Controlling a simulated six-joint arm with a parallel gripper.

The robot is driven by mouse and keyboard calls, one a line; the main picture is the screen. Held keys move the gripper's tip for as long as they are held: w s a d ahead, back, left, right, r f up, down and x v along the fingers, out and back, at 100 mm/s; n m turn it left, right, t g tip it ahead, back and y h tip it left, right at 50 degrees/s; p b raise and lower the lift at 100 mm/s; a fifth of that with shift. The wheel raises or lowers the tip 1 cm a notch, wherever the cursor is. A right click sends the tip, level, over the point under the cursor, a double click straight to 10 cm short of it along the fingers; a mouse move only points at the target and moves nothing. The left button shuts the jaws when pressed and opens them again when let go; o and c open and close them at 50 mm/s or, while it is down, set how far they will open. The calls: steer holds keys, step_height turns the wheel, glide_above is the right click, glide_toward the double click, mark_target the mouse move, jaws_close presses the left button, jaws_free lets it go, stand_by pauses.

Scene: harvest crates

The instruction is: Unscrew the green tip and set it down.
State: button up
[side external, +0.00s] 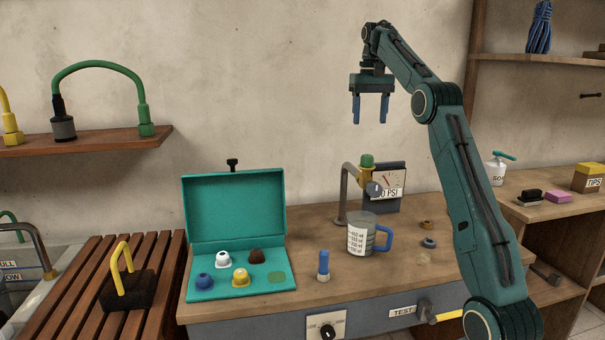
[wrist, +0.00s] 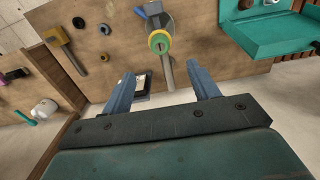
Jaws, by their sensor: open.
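The green tip (side external: 367,160) sits on top of the yellow fitting (side external: 366,175) at the end of a bent grey pipe. In the wrist view, the green tip (wrist: 160,36) shows as a ring just beyond my fingers. My gripper (side external: 370,112) is open and empty, high above the tip and apart from it. Its blue fingers also show in the wrist view (wrist: 160,72). An open teal case (side external: 235,208) holds white (side external: 223,259), brown (side external: 256,256), blue (side external: 202,281) and yellow (side external: 240,276) tips, with a bare green-marked spot (side external: 277,277) at its right.
A measuring jug (side external: 359,236) stands below the fitting, with a pressure gauge (side external: 387,185) behind. A blue-topped tool (side external: 323,265) stands between case and jug. Several small rings, including a brown one (side external: 426,225), lie right of the jug. The bench front has a knob (side external: 327,332).

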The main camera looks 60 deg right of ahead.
mark_target(367, 161)
step_height(367, 161, down, 2)
steer(key=m, duration=0.6)
steer(key=shift+d, duration=0.1)
step_height(367, 161, down, 2)
steer(key=m, duration=0.6)
steer(key=shift+f, duration=0.1)
steer(key=shift+f, duration=0.2)
steer(key=shift+f, duration=3.55)
steer(key=c, duration=1.1)
steer(key=shift+o, duration=0.2)
steer(key=shift+n, duration=0.3)
